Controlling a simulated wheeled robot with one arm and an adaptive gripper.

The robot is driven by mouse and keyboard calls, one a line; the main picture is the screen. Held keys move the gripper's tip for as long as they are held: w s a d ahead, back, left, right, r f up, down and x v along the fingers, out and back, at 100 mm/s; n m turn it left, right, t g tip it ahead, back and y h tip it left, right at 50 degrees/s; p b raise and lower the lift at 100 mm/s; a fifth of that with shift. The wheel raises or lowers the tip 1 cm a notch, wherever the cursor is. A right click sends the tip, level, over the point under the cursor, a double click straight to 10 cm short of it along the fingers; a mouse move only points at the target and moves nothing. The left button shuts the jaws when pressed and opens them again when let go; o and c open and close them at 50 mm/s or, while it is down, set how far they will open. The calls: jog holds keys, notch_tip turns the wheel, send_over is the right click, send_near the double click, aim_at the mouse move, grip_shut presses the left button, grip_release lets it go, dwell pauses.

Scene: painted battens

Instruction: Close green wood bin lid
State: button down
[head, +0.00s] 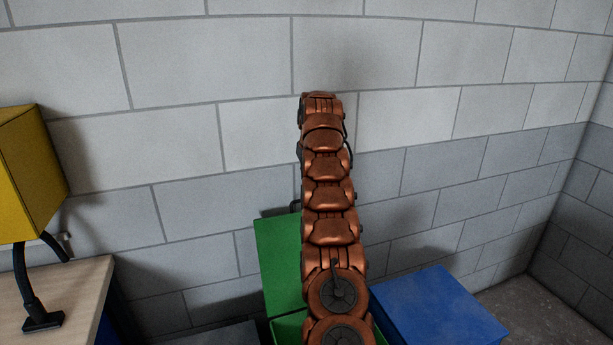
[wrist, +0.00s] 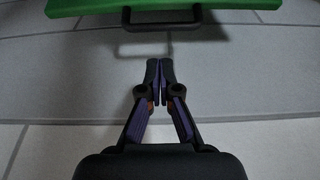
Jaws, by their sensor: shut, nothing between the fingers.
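The green wood bin (head: 290,328) stands by the block wall, low in the head view and partly hidden behind my arm. Its green lid (head: 279,262) stands raised, upright near the wall. A dark handle (head: 295,205) shows at the lid's top edge. In the wrist view the lid's edge (wrist: 85,8) runs along the top, with the dark handle (wrist: 162,18) on it. My gripper (wrist: 160,68) is shut and empty, apart from the handle, with the wall behind it. The head view does not show my gripper's fingers.
A blue box (head: 435,308) with a flat top stands just right of the green bin. At the left is a wooden table (head: 75,295) with a yellow lamp (head: 30,175) on it. A grey block wall (head: 400,130) closes off the back. Some floor shows at the right.

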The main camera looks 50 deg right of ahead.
jog(key=a+p+x, duration=0.1)
jog(key=p+x, duration=0.1)
jog(key=x, duration=0.5)
jog(key=shift+d+f, duration=0.2)
jog(key=shift+d, duration=0.25)
jog(key=shift+s, duration=0.1)
